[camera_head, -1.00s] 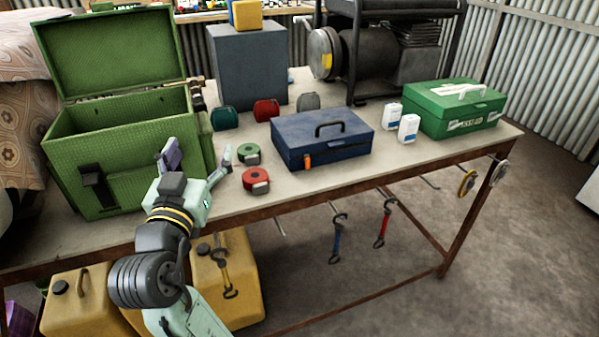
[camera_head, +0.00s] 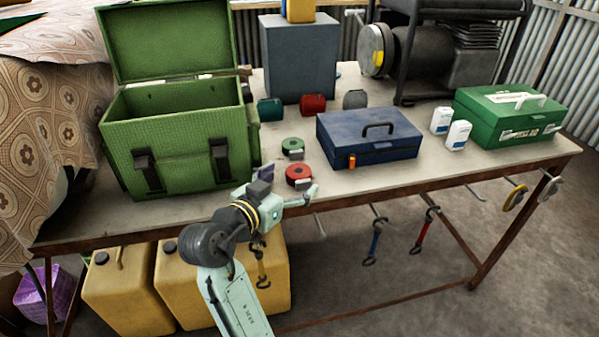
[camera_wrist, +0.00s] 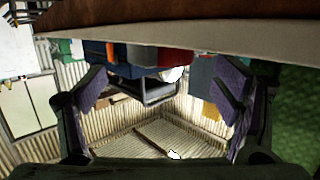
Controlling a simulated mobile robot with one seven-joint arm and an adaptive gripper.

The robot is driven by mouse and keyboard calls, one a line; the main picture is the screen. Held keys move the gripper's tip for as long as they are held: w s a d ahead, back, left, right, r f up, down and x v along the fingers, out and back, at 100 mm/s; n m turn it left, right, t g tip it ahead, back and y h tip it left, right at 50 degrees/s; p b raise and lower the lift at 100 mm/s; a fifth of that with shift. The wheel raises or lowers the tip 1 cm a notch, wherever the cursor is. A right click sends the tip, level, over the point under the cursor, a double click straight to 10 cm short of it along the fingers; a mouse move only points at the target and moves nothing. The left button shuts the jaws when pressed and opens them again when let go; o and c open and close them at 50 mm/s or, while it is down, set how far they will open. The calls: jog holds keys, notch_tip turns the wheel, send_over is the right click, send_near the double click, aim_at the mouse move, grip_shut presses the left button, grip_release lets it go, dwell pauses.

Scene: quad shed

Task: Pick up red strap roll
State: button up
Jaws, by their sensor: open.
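The red strap roll (camera_head: 299,172) lies flat near the front edge of the table, with a pale grey piece at its front. My gripper (camera_head: 290,184) is at the table's front edge, just in front of the roll. Its fingers are spread, one purple-padded finger to the left of the roll and the other to its front right. The gripper is open and empty. In the wrist view both purple-padded fingers (camera_wrist: 165,100) stand wide apart with nothing between them. I cannot make out the red roll clearly there.
A green strap roll (camera_head: 292,146) lies just behind the red one. A green open case (camera_head: 180,150) stands close on the left, a blue toolbox (camera_head: 368,140) on the right. Red (camera_head: 313,104) and teal (camera_head: 270,109) cases sit behind. Hooks and straps hang below the front edge.

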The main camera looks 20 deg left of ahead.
aim_at(299, 176)
jog(key=shift+x, duration=1.35)
jog(key=shift+c, duration=0.4)
jog(key=c, duration=1.2)
